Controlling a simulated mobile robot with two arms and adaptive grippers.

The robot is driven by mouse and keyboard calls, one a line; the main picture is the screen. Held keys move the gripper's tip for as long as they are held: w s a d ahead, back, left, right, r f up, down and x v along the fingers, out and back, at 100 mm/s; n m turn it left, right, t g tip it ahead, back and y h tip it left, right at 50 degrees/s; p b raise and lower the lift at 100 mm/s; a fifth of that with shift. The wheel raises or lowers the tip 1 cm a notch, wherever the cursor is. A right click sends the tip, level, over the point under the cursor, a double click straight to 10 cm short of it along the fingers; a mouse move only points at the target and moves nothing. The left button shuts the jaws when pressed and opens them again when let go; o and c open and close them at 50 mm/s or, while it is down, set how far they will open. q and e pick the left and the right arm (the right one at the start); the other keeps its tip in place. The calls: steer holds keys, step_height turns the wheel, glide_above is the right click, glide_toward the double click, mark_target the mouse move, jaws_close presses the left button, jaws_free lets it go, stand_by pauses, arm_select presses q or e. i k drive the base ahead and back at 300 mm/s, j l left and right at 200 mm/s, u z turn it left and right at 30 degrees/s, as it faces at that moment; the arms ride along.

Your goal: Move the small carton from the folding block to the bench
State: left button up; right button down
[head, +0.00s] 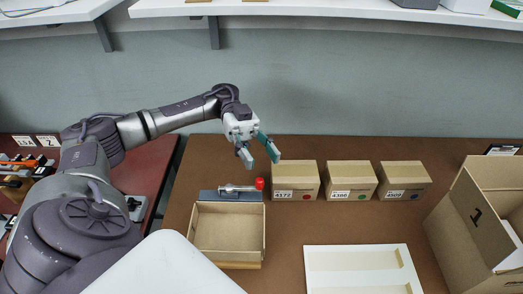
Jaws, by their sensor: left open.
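The small carton (230,262) is open-topped and looks empty. It stands at the left of the brown bench (285,235), seated on what appears to be the folding block, of which only a thin pale wooden edge (222,266) shows below it. A clamp with a red knob (260,184) on a blue-grey base is just behind the carton. My left gripper (260,158) is open and empty, above and behind the carton and clamp, with its teal-tipped fingers pointing down. My right gripper is not in view.
Three closed cartons, labelled 4172 (297,179), 4308 (352,179) and 4509 (405,179), stand in a row behind. A large open carton (462,235) is at the right. A white board (325,262) lies at the front. Bare bench shows between them. Shelves (300,8) hang above.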

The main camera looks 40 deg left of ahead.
mark_target(221, 226)
steer(key=k, duration=2)
